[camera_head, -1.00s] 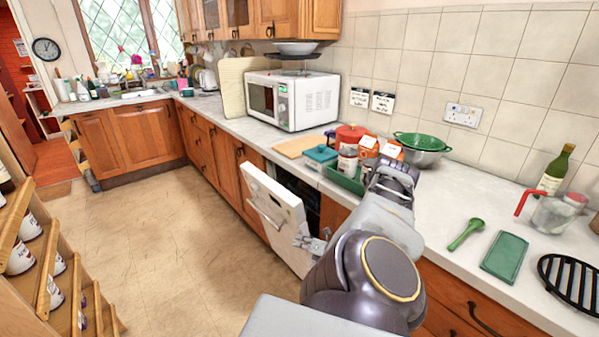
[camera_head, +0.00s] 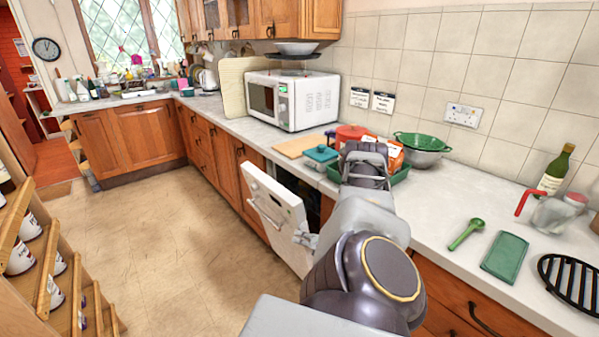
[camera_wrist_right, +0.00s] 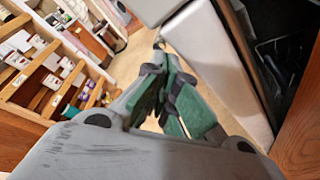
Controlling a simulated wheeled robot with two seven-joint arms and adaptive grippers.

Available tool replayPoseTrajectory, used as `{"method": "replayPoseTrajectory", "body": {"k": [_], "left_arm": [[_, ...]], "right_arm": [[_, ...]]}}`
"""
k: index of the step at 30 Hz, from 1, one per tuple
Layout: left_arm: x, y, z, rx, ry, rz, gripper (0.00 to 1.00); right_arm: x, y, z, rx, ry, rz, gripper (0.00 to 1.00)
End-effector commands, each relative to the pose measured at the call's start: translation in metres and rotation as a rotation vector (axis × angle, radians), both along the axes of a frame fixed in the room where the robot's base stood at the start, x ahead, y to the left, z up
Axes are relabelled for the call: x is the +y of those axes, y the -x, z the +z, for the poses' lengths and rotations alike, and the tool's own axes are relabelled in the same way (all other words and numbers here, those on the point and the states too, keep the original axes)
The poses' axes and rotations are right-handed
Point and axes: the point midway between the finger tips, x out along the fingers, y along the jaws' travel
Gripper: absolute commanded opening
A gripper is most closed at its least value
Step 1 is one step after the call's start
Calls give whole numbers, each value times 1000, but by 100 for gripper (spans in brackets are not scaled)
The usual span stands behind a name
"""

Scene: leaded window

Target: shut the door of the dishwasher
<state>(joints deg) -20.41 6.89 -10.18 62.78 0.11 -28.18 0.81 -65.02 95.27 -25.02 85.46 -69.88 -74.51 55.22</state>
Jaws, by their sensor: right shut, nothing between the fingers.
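The dishwasher door (camera_head: 273,205) is white and stands partly open, tilted out from the cabinet row under the counter. My right gripper (camera_head: 307,240) is shut and empty at the door's near side edge. In the right wrist view its green-padded fingers (camera_wrist_right: 162,52) overlap the white door panel (camera_wrist_right: 212,62); I cannot tell whether they touch it. My forearm hides part of the opening. My left gripper is not in view.
The counter (camera_head: 440,200) above holds a green tray (camera_head: 400,177), a colander (camera_head: 422,145), a microwave (camera_head: 292,100) and a bottle (camera_head: 556,170). A wooden shelf rack (camera_head: 45,285) stands at the left. The floor (camera_head: 165,235) between is clear.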

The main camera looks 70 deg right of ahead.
Motion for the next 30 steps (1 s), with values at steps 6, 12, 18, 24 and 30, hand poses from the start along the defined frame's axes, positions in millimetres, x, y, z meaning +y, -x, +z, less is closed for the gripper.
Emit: {"method": "replayPoseTrajectory", "body": {"k": [6, 12, 18, 24, 30], "left_arm": [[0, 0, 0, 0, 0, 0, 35], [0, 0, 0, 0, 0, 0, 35], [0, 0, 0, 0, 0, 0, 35], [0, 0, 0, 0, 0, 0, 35], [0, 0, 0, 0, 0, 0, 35]], "right_arm": [[-1, -2, 10, -4, 2, 0, 0], [-1, -2, 19, -3, 4, 0, 0], [-2, -2, 26, -5, 5, -2, 0], [-3, -1, 28, -4, 6, -4, 0], [-3, -1, 28, -4, 7, -4, 0]]}}
